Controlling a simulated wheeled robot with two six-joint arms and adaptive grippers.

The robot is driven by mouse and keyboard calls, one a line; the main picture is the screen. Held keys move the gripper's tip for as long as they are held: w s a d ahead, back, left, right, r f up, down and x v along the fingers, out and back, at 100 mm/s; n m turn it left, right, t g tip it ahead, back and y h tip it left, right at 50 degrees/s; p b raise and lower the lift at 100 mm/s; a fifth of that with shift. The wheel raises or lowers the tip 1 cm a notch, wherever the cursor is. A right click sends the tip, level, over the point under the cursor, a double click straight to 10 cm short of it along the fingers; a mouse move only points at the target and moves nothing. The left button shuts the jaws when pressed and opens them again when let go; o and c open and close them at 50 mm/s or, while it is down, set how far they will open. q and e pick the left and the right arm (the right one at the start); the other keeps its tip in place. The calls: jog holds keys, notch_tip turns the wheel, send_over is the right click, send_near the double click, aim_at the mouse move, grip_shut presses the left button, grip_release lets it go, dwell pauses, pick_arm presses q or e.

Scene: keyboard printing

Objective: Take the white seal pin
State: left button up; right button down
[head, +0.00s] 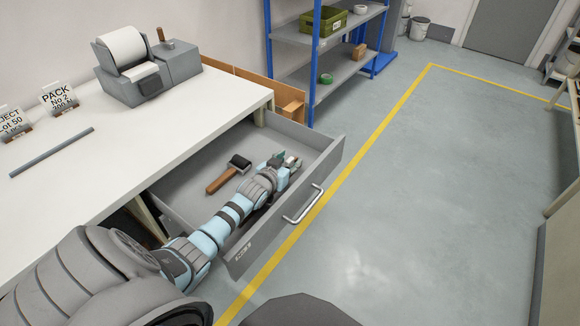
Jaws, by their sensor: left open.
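My left gripper (287,160) reaches into the open grey drawer (186,178), low over its right part close to the front panel. The gripper is open. A small pale thing (291,159) shows at its fingertips; it may be the white seal pin, but it is too small and too covered by the fingers to be sure. I cannot tell whether the fingers touch it. My right gripper is out of the picture.
A roller with a wooden handle (222,180) lies in the drawer, left of my gripper. The drawer's handle (304,205) faces the open floor.

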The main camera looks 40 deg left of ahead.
aim_at(288, 162)
pick_arm(q)
jog(key=shift+s+r, duration=0.15)
jog(key=c, duration=0.9)
jog(key=shift+r, duration=0.45)
notch_tip(288, 162, up, 18)
jog(key=p, duration=0.6)
jog(key=shift+r, duration=0.1)
jog(key=shift+c, duration=0.2)
jog(key=shift+r, duration=0.45)
grip_shut()
